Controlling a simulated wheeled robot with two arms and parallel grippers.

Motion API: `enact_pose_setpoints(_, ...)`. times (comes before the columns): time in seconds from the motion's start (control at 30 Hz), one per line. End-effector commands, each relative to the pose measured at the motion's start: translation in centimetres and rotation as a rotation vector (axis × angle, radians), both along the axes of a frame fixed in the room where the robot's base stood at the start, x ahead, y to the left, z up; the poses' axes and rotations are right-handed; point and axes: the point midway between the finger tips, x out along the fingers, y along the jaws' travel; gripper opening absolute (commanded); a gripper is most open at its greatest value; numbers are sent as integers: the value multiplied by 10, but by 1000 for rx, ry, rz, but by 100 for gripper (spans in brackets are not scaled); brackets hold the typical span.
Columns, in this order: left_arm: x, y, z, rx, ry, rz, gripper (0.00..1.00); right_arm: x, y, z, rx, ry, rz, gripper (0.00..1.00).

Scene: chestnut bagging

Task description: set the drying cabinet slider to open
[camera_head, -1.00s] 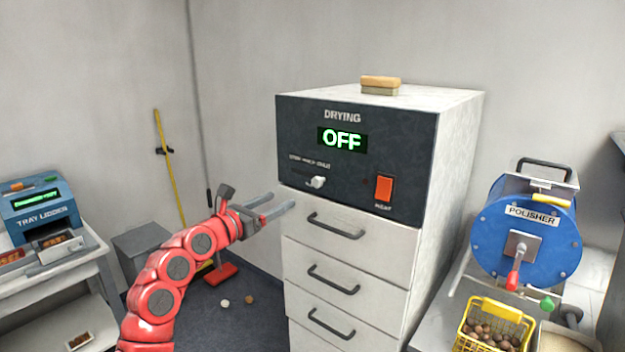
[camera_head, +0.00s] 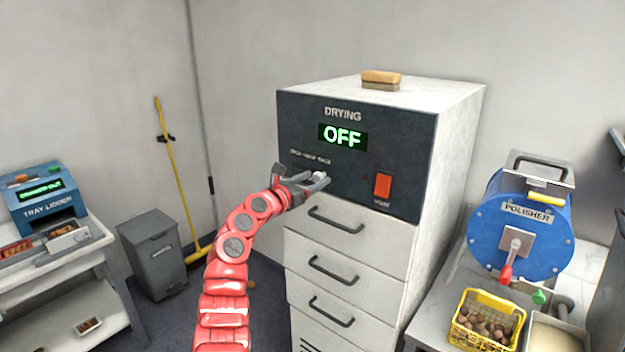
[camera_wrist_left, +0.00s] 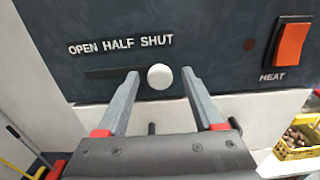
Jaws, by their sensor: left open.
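The drying cabinet (camera_head: 361,145) stands in the middle, with a dark panel whose display reads OFF. In the left wrist view the white slider knob (camera_wrist_left: 160,76) sits at the right end of its dark slot, under the word SHUT of the label OPEN HALF SHUT. My left gripper (camera_head: 322,181) is open at the panel, and it also shows in the left wrist view (camera_wrist_left: 160,82) with one finger on either side of the knob. Small gaps show between the knob and both fingers. In the head view the gripper partly hides the knob. My right gripper is out of view.
An orange heat switch (camera_head: 383,186) is right of the slider, also in the left wrist view (camera_wrist_left: 291,43). Drawers with dark handles (camera_head: 336,221) lie below the panel. A brush (camera_head: 381,79) lies on the cabinet. The blue polisher (camera_head: 522,225) and a yellow basket (camera_head: 487,318) stand right.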

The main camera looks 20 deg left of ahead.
Motion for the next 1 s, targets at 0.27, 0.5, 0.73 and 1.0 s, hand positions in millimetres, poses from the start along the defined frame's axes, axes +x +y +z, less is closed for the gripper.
enact_pose_setpoints(0.27,0,0,0,0,0,0,36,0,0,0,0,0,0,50)
enact_pose_setpoints(0.5,0,0,0,-1,0,0,0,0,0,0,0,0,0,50)
enact_pose_setpoints(0.73,0,0,0,-1,-1,0,0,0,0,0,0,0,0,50)
enact_pose_setpoints(1.0,0,0,1,-1,-1,0,0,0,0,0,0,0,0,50)
